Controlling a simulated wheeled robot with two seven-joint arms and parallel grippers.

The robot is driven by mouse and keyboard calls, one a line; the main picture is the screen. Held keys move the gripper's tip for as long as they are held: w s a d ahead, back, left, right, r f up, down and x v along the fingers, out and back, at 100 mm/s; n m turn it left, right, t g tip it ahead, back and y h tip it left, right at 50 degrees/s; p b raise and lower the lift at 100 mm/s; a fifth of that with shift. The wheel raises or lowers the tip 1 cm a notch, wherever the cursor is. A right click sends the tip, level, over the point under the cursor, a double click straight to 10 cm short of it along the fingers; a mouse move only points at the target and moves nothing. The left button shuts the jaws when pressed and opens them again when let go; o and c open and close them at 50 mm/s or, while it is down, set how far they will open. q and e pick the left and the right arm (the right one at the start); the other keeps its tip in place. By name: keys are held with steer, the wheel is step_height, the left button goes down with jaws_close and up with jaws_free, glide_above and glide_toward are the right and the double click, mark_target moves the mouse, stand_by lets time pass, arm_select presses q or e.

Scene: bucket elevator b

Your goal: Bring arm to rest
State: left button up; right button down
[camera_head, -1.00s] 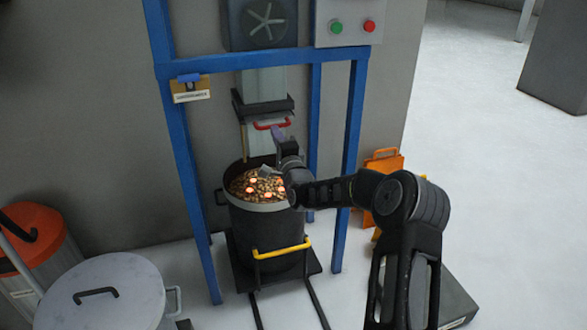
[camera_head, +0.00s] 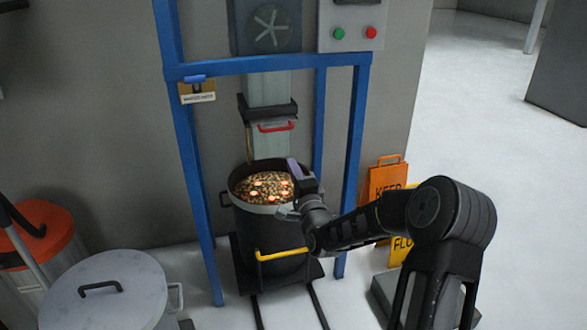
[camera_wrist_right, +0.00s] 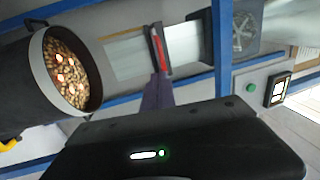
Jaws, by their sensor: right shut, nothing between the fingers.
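My right arm reaches in from the lower right in the head view. Its gripper (camera_head: 296,167) has purple fingers, shut and empty, in front of the right rim of the black bucket (camera_head: 265,232). In the right wrist view the purple fingers (camera_wrist_right: 157,94) point towards the red-handled gate of the chute, apart from it as far as I can tell. The bucket holds brown pellets (camera_head: 262,187) with several glowing orange ones. My left gripper is out of view.
A blue frame (camera_head: 190,165) stands around the bucket and chute (camera_head: 268,92). Above it is a box with green and red buttons (camera_head: 354,32). Orange and yellow floor signs (camera_head: 386,185) stand behind my arm. A lidded grey bin (camera_head: 110,292) is at lower left. The right floor is open.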

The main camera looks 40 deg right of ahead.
stand_by(0.6)
steer(key=s+a+f+n+g+y, duration=0.1)
steer(key=a+f+n+g+y, duration=0.15)
steer(key=f, duration=0.55)
steer(key=s+a+f+n+g+y, duration=0.15)
steer(key=f+n, duration=0.25)
steer(key=f, duration=0.4)
steer(key=s+a+f+n+g+y, duration=0.3)
steer(key=s+a+f+n+g, duration=0.2)
steer(key=s+a+f, duration=0.7)
steer(key=s+a+f+n+g+y, duration=0.2)
steer(key=s+a+f+n+g, duration=0.3)
steer(key=s+a+f, duration=0.65)
steer(key=s+a+f+n+g+y, duration=0.15)
steer(key=s+a+n+g, duration=0.25)
steer(key=s+a, duration=0.75)
step_height(320, 180, up, 20)
steer(key=w+p, duration=0.1)
steer(key=p, duration=1.9)
steer(key=shift+a+f+m, duration=0.2)
steer(key=shift+a+m, duration=0.05)
steer(key=shift+m, duration=0.1)
